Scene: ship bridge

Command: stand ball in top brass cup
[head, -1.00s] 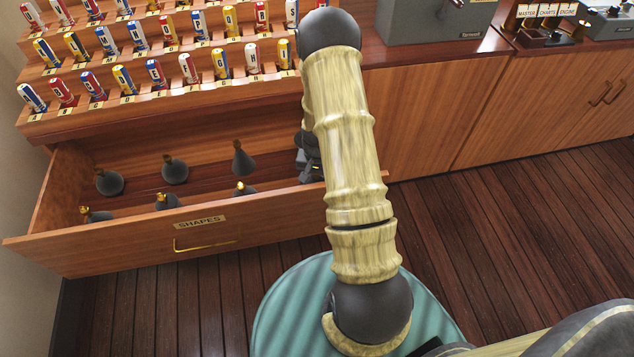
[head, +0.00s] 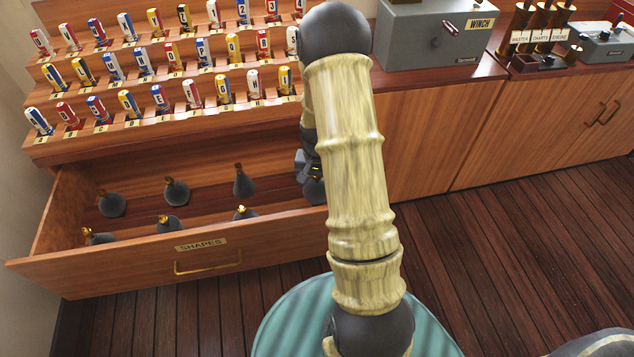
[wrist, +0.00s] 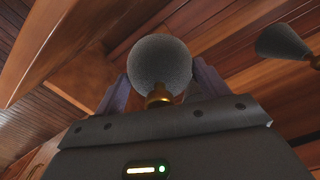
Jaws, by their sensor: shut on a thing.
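The ball is a dark grey sphere (wrist: 160,66) with a brass neck, seen in the wrist view. My gripper (wrist: 158,92) is shut on it, with a finger on each side near the neck. In the head view my gripper (head: 306,165) is partly hidden behind my arm, above the right end of the open drawer; a dark rounded thing (head: 315,190) shows just below it. I cannot make out the top brass cup in either view.
The open SHAPES drawer (head: 290,241) holds several dark shapes, including a cone (head: 243,182) and a round one (head: 112,204). Racks of labelled cylinders (head: 130,104) rise behind it. A grey winch box (head: 430,38) stands on the counter.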

